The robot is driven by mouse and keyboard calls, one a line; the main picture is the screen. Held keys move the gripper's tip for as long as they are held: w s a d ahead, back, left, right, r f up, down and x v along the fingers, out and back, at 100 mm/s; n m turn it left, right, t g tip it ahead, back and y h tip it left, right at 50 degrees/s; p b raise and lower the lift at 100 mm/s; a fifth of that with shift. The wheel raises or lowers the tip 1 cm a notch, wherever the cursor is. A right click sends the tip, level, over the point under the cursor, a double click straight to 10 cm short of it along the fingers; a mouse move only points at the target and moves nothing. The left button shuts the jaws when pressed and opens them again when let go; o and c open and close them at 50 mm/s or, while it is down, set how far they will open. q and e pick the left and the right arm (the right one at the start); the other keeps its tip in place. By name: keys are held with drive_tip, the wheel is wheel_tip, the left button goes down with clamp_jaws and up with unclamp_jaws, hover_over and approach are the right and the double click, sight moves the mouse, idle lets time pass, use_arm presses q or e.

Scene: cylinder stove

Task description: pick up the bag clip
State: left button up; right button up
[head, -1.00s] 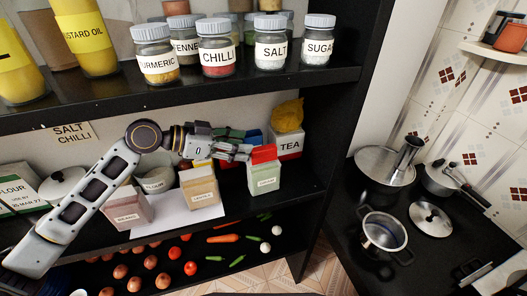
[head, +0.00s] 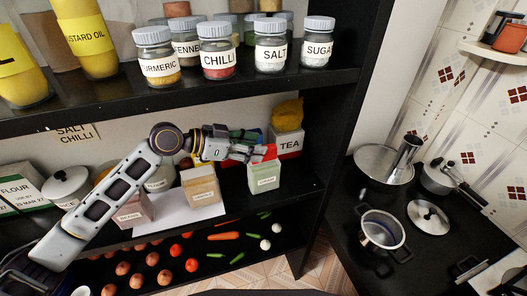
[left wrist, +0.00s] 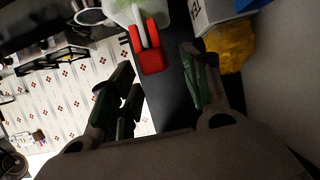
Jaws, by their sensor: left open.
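The bag clip (head: 262,154) is red and sits on the top of a pale green packet (head: 264,178) on the middle shelf. In the left wrist view, the clip (left wrist: 150,52) lies ahead between the two fingers, with a pale strip across it. My left gripper (head: 247,147) is open, with green finger pads, just left of the clip. In the left wrist view, the gripper (left wrist: 157,85) has its fingers spread with nothing between the tips. In the head view, the fingers partly hide the clip's edge. My right gripper is not in view.
A tan packet (head: 201,187) and a pinkish packet (head: 133,210) stand left of the green one. A TEA box (head: 289,143) with a yellow bag (head: 287,112) on it stands behind. The upper shelf (head: 200,90) with jars is above. The stove (head: 390,230) is at the right.

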sight(271, 154)
use_arm(q)
drive_tip(key=shift+p+x, duration=0.55)
drive_tip(key=shift+x, duration=1.25)
drive_tip(key=shift+r, duration=0.1)
drive_tip(key=c, duration=0.9)
